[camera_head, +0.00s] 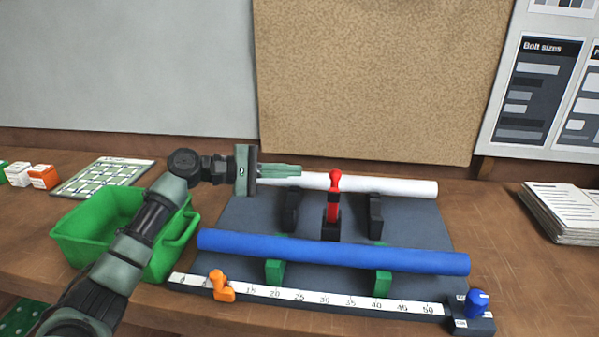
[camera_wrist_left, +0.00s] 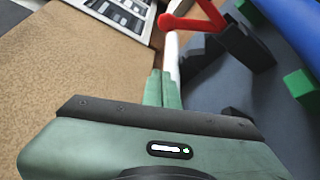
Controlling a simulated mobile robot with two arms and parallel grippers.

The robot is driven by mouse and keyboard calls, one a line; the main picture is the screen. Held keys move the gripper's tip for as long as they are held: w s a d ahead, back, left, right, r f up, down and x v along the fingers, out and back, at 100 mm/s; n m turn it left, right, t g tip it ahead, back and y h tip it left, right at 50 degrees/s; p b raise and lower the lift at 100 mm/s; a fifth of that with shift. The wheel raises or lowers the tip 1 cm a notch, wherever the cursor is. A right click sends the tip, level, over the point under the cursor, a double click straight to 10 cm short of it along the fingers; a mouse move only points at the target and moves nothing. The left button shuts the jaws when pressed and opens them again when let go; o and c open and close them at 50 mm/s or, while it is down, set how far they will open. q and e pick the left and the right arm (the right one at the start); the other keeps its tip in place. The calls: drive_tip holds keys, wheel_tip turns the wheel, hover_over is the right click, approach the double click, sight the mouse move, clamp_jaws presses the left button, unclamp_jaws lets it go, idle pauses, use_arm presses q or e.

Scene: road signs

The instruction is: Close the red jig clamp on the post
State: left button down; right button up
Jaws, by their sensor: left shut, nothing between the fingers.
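The red clamp (camera_head: 334,195) stands in the middle of the jig, its lever upright with a round knob at the top beside the white post (camera_head: 400,187). Its black base (camera_head: 331,230) sits on the dark jig board. The clamp lever also shows in the left wrist view (camera_wrist_left: 193,24), beyond my fingertips. The white post lies across black supports. My left gripper (camera_head: 299,171) is shut and empty, to the left of the clamp knob, over the white post's left part. In the left wrist view its fingers (camera_wrist_left: 163,75) are together. My right gripper is not in view.
A blue tube (camera_head: 340,254) lies in front on green supports (camera_head: 383,282). A ruler (camera_head: 310,299) with an orange stop (camera_head: 221,286) and a blue knob (camera_head: 477,302) runs along the front. A green bin (camera_head: 85,235) stands left. Papers (camera_head: 565,213) lie right.

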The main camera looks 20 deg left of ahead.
use_arm(q)
drive_tip(key=w+d+p, duration=0.1)
drive_tip(key=d, duration=0.7)
drive_tip(key=shift+w, duration=0.35)
drive_tip(key=shift+w, duration=0.1)
drive_tip(key=shift+r, duration=0.1)
